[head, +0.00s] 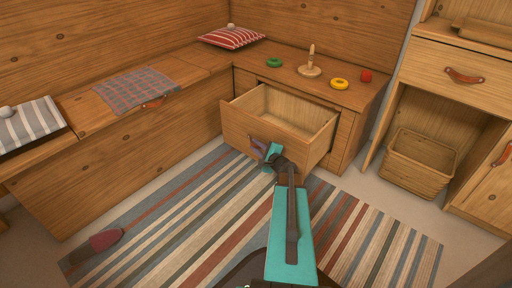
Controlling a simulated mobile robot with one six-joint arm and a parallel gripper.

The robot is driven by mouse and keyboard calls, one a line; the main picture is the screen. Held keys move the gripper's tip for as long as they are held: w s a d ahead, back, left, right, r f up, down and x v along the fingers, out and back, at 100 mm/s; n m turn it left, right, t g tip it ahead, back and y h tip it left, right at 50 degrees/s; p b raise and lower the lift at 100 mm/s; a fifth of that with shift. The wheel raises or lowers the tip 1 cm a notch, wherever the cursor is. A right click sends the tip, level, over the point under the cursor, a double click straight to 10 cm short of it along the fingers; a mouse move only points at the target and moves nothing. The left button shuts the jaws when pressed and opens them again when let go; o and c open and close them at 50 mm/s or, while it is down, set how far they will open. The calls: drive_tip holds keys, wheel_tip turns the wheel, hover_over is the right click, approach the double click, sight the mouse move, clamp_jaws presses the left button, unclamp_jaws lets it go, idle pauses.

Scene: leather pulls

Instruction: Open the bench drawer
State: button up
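The bench drawer (278,118) is pulled out of the wooden corner bench (352,97), and its bare, empty inside shows. My gripper (261,147) is at the drawer's front panel, where the leather pull sits. My teal and dark arm reaches up to it from the bottom of the view. A small reddish-brown bit of the pull shows by the gripper; the rest is hidden. The fingers are too small and covered to tell whether they are open or shut on the pull.
A striped rug (190,222) covers the floor, with a dark red slipper-like object (105,240) at left. A basket (418,163) stands right.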

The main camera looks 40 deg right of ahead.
drive_tip(key=p+v, duration=0.4)
drive_tip(key=v, duration=0.9)
drive_tip(key=shift+s, duration=0.3)
drive_tip(key=shift+a+r, duration=0.1)
drive_tip(key=shift+r, duration=0.05)
